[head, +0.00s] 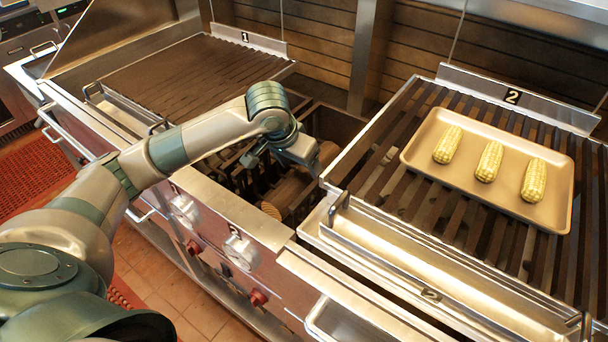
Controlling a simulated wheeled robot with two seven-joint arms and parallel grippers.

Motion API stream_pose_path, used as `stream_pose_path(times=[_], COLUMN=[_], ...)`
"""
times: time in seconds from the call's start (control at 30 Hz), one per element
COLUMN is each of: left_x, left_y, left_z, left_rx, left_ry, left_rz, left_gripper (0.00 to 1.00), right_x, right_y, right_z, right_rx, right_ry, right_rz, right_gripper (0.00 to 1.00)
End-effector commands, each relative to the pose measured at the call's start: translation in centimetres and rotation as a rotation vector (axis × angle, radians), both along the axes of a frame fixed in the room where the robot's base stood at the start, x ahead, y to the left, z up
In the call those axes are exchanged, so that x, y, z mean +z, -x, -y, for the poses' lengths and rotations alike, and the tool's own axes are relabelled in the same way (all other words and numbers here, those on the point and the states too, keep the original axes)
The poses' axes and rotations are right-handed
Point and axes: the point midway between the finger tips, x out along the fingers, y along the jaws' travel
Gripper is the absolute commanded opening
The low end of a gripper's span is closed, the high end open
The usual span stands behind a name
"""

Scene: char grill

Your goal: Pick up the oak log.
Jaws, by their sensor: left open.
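A brown log (290,190), which looks like the oak log, lies in the dark open firebox (335,122) between the two grills. A pale round end shows at its lower left; part of it is in shadow. My left arm reaches in from the left, and my left gripper (316,168) hangs over the firebox, just above and to the right of the log. It is open, and I see nothing held in it. Its fingers are small and partly hidden by the wrist. My right gripper is out of view.
Grill 2 (398,170), at the right, holds a tray (418,150) with three corn cobs (489,161). Grill 1 (165,80) is at the left and looks empty. The firebox's metal front edge (235,210) and grill 2's side border the opening.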

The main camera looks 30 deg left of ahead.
Motion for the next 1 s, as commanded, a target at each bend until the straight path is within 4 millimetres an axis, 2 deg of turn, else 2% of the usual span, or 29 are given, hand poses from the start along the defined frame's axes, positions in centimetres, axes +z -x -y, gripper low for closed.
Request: stream_pose_path(times=[0.03,0.1,0.37,0.53,0.87,1.0], left_x=[-0.3,-1.0,-3.3,-3.5,-3.4,-3.4], left_y=[0.0,-0.2,-1.1,-1.2,-1.2,-1.2], left_z=[-0.1,-0.2,-0.1,-0.2,-0.1,-0.1], left_rx=[0.001,0.003,0.001,0.001,0.0,0.0], left_ry=[0.001,0.001,-0.001,-0.002,-0.001,-0.001], left_rz=[-0.004,-0.004,-0.001,0.0,0.0,0.001], left_gripper=[0.7,0.7,0.7,0.7,0.7,0.37], right_x=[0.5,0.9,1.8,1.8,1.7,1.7], right_y=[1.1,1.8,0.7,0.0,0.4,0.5], right_z=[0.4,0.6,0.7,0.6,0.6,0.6], right_rx=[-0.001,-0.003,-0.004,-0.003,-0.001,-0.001], right_ry=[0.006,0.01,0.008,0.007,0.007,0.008], right_rz=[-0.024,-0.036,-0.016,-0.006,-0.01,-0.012], right_gripper=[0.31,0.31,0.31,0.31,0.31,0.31])
